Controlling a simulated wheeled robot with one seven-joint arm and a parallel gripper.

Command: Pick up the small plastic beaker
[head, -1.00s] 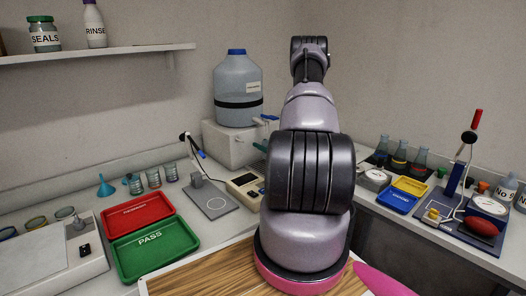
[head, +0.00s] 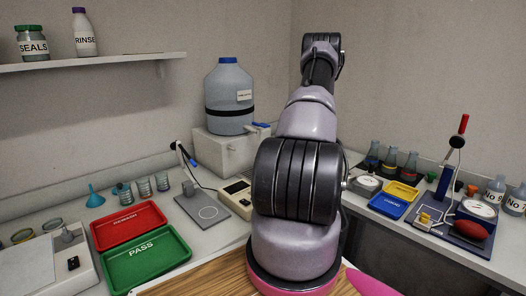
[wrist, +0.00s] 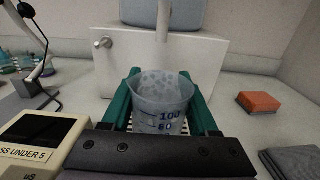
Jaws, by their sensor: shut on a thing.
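A clear plastic beaker (wrist: 162,92) with blue markings, 100 and 80 among them, stands upright at the centre of the wrist view. Its base is hidden by the dark bar of my gripper. My gripper (wrist: 162,108) is shut on the beaker. Green bars flank it on both sides, with pale slats below. Whether the beaker touches the slats I cannot tell. In the head view my arm hides the gripper and the beaker.
Behind the beaker is a white box (wrist: 205,65) with a knob, carrying a large water bottle (head: 229,97). A meter (wrist: 38,140) is close at left, an orange sponge (wrist: 259,103) at right. Red (head: 128,225) and green (head: 146,260) trays lie at left in the head view.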

